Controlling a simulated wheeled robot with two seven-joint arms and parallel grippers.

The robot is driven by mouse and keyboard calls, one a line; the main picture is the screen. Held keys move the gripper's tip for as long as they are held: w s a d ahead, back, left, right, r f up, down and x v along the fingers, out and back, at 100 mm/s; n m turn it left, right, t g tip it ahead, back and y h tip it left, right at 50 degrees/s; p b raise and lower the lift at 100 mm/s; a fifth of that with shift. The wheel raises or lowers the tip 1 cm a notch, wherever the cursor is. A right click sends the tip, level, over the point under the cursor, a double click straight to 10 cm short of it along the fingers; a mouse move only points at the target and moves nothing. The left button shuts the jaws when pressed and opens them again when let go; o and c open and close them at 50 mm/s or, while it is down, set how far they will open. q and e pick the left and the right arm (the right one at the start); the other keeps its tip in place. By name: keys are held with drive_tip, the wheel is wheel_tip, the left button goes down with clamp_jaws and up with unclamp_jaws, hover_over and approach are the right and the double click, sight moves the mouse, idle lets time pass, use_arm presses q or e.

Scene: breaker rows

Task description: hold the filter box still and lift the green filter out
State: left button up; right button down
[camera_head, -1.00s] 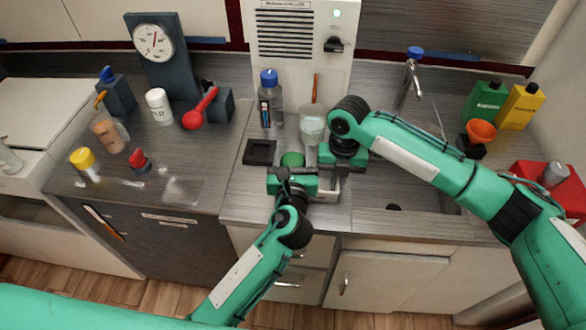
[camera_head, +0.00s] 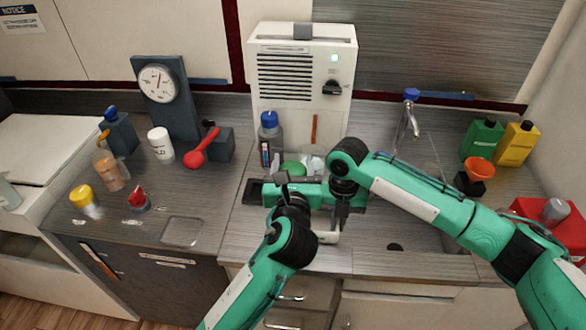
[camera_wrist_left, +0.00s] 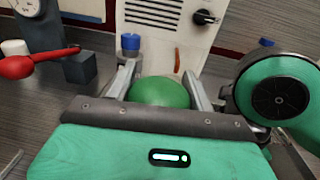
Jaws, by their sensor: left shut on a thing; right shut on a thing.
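The green filter (camera_head: 292,169) shows as a rounded green top just behind my left gripper (camera_head: 291,179). In the left wrist view its green dome (camera_wrist_left: 159,92) sits between the two grey fingers of that gripper, which is shut on it. The filter's lower part is hidden. The filter box (camera_head: 328,238) is mostly hidden behind my grippers; a pale front lower part shows on the counter. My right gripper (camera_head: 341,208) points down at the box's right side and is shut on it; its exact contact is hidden.
A blue-capped bottle (camera_head: 269,141) and a white vented unit (camera_head: 300,85) stand behind. A red ladle (camera_head: 203,150) is further left. The sink (camera_head: 430,215) and its tap (camera_head: 407,118) are to the right.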

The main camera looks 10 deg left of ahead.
drive_tip(key=c, duration=1.5)
unclamp_jaws()
drive_tip(key=shift+r, duration=0.1)
wheel_tip(320, 180, up, 12)
drive_tip(key=w, duration=0.1)
drive_tip(key=shift+w, duration=0.2)
